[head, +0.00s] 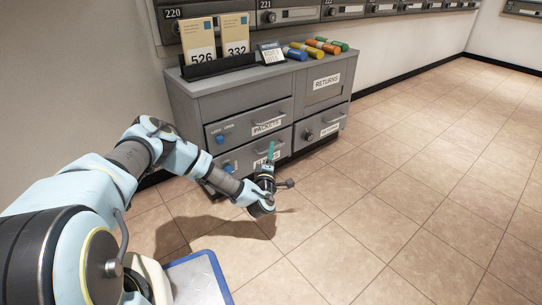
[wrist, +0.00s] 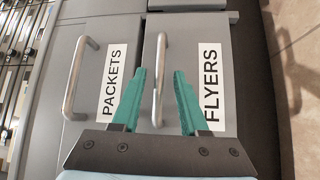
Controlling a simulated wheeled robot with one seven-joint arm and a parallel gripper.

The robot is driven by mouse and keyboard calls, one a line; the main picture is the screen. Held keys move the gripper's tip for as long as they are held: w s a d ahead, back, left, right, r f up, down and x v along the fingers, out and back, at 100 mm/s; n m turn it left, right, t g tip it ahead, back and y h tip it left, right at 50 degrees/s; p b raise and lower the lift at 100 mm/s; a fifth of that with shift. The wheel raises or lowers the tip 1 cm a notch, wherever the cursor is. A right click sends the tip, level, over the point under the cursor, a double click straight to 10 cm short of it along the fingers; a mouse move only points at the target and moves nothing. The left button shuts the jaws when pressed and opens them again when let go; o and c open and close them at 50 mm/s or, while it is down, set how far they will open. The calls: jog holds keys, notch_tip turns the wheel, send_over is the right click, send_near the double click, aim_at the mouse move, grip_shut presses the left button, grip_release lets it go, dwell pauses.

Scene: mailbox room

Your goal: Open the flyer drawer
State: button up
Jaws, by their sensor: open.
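The flyer drawer (head: 240,156) is the lower left drawer of the grey cabinet (head: 215,105) and looks shut. In the wrist view its grey front (wrist: 189,50) carries a white FLYERS label (wrist: 210,85) and a bar handle (wrist: 160,65). My gripper (head: 269,152) is in front of this drawer in the head view and hides part of its label and handle. In the wrist view my gripper (wrist: 159,72) is open, with its green fingers appearing on either side of the FLYERS handle. I cannot tell how far the fingertips are from the drawer front.
The PACKETS drawer (head: 235,128) is directly above, with its own handle (wrist: 79,75). A RETURNS door (head: 323,92) and a lower drawer with a knob (head: 309,134) are on the right. The tiled floor (head: 400,190) is clear.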

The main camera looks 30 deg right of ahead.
jog(key=shift+w, duration=0.1)
grip_shut()
dwell(0.3)
dwell(1.1)
